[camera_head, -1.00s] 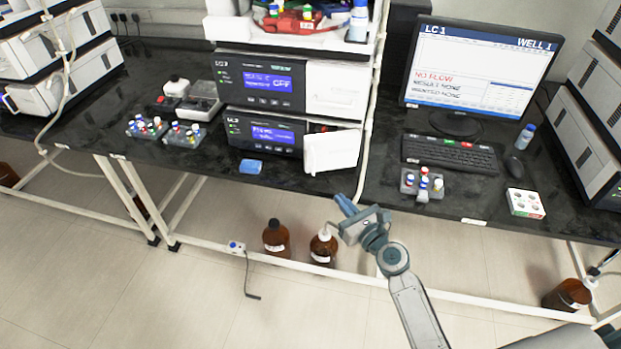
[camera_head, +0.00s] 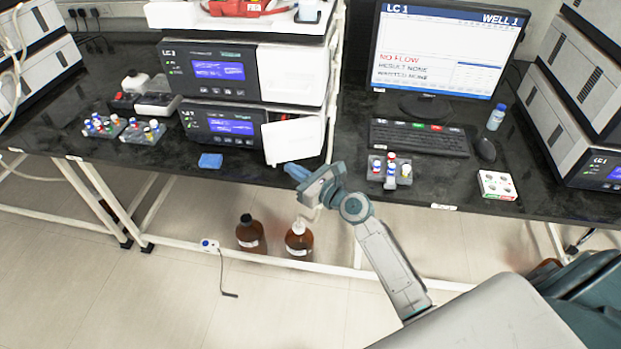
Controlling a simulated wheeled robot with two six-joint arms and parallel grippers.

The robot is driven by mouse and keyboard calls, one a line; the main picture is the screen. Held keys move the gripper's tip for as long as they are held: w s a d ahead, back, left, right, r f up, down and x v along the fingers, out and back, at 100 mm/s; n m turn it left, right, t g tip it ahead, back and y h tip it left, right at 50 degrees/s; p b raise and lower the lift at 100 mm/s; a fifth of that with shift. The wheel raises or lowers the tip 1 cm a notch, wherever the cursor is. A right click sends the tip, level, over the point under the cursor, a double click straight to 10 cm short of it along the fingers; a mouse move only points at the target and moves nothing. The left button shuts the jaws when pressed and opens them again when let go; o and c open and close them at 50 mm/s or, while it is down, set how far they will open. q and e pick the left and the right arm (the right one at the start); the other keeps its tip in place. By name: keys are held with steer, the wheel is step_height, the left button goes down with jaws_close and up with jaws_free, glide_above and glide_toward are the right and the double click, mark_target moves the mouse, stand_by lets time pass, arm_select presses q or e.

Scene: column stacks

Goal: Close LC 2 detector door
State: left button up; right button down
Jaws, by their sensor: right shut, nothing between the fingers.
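The LC 2 stack stands on the black bench. Its lower module (camera_head: 220,124) has a white door (camera_head: 295,141) that stands open, angled out toward the bench's front edge, with a dark gap above it. The upper module's white front panel (camera_head: 292,75) sits flush. My right gripper (camera_head: 290,171) is shut and empty, just below the door's lower edge in the picture. I cannot tell whether its blue tips touch the door. My left gripper is not in view.
A blue sponge-like block (camera_head: 210,161) lies in front of the stack. Vial racks (camera_head: 142,133) stand to the left. A keyboard (camera_head: 418,138), a vial rack (camera_head: 376,172) and a monitor (camera_head: 445,52) are to the right. Brown bottles (camera_head: 299,240) stand under the bench.

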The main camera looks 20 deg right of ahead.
mark_target(274, 158)
steer(key=x, duration=0.3)
steer(key=shift+w+a, duration=0.15)
steer(key=shift+w, duration=0.15)
steer(key=shift+w+a, duration=0.1)
steer(key=shift+w, duration=0.15)
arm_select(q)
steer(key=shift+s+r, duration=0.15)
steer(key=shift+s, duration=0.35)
